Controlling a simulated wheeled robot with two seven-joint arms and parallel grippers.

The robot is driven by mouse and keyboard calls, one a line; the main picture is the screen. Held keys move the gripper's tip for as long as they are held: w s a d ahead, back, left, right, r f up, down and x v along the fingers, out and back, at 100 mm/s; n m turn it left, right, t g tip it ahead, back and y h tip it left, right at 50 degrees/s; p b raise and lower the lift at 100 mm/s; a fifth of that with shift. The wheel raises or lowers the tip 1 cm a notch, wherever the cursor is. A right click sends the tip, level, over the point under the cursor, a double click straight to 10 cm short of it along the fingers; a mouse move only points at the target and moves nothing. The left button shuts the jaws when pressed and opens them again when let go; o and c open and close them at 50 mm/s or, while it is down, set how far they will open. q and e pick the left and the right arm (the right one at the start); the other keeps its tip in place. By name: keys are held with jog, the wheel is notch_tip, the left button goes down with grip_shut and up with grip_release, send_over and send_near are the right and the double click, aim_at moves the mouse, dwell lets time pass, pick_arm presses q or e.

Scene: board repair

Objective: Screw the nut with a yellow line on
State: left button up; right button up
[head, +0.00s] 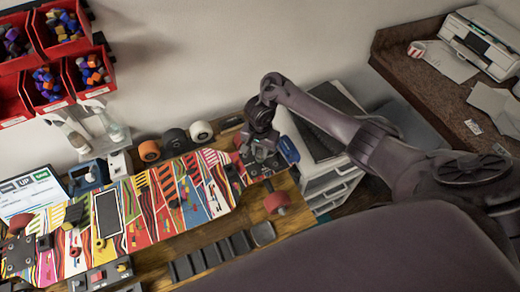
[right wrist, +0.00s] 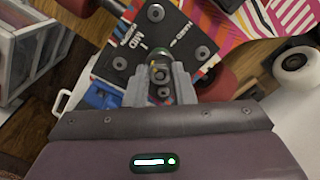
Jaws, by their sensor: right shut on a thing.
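The skateboard deck (head: 150,205) lies on the workbench, covered in a bright striped pattern; its right end carries a black truck plate (right wrist: 140,52) with bolts and the word MID. My right gripper (head: 262,158) is above that end, pointing down. In the right wrist view its fingers (right wrist: 160,82) are shut on a small metal nut (right wrist: 160,72) at the truck, beside the plate. I cannot make out a yellow line on it, nor how far it sits on its thread. A red wheel (head: 275,203) sticks out at the board's near right side. My left gripper is not in view.
Loose wheels, orange (head: 149,150), black (head: 174,138) and white (head: 201,131), stand behind the board. Red bins (head: 62,48) hang at upper left. A row of dark slots (head: 222,250) lies in front. A white drawer unit (head: 335,185) stands right of the bench.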

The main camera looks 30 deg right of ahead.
jog(key=m, duration=0.5)
jog(key=shift+w+r, duration=0.1)
jog(key=shift+w, duration=0.1)
jog(key=shift+a+m, duration=0.2)
jog(key=shift+m, duration=0.8)
jog(key=m, duration=0.3)
jog(key=shift+d+m, duration=0.2)
jog(key=shift+m, duration=0.4)
jog(key=o, duration=0.9)
jog(key=shift+s, duration=0.1)
jog(key=shift+c, duration=1.1)
